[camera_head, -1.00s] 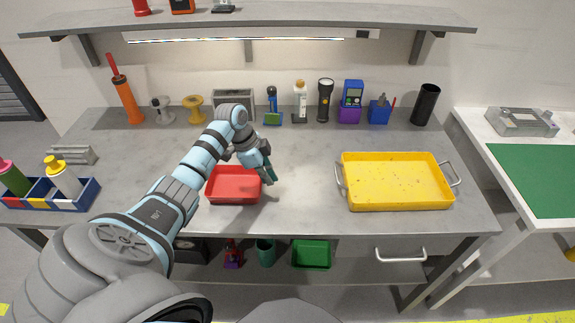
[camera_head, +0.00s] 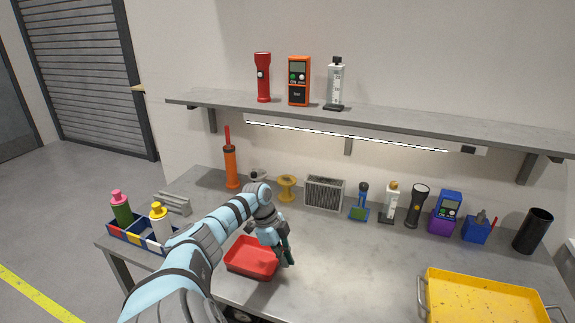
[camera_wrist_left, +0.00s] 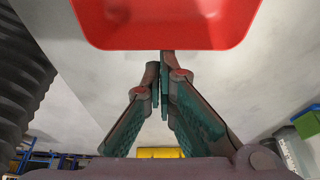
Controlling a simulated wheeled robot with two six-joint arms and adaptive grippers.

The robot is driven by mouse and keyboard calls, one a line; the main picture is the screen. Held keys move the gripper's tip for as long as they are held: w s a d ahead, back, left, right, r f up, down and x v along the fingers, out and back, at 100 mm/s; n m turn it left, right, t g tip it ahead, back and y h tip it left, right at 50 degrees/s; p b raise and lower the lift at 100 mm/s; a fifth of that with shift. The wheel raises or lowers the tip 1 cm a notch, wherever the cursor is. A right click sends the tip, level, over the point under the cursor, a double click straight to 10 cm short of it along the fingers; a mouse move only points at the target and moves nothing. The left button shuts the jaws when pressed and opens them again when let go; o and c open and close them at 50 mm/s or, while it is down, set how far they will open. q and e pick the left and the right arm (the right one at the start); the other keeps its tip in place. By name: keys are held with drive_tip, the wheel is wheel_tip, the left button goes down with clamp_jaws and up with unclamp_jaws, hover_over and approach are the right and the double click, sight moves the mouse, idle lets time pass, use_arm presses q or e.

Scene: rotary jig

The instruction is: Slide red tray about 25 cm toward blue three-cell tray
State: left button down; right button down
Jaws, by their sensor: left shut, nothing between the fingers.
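The red tray (camera_head: 250,270) sits empty on the grey workbench, and it also fills the top of the left wrist view (camera_wrist_left: 165,25). The blue three-cell tray (camera_head: 130,240) stands to its left near the bench's left end, with a green bottle with a pink cap (camera_head: 121,208) and a white bottle with a yellow cap (camera_head: 160,226) in it. My left gripper (camera_head: 288,263) is shut and empty, pointing down at the red tray's right side. I cannot tell whether its fingertips (camera_wrist_left: 164,66) touch the tray wall. My right gripper is not in view.
My left arm crosses above the bench between the two trays. A grey slotted block (camera_head: 173,203) lies behind the blue tray. A yellow spool (camera_head: 287,188) and a grey box (camera_head: 324,193) stand behind. A yellow tray (camera_head: 480,300) is far right. The bench between is clear.

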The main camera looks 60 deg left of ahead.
use_arm(q)
drive_tip(key=w+d+p, duration=0.2)
drive_tip(key=p, duration=0.1)
drive_tip(key=shift+d+r, duration=0.35)
drive_tip(key=shift+d, duration=0.05)
drive_tip(key=v, duration=0.9)
drive_tip(key=shift+p, duration=0.3)
drive_tip(key=shift+w+r, duration=0.1)
drive_tip(key=shift+w, duration=0.1)
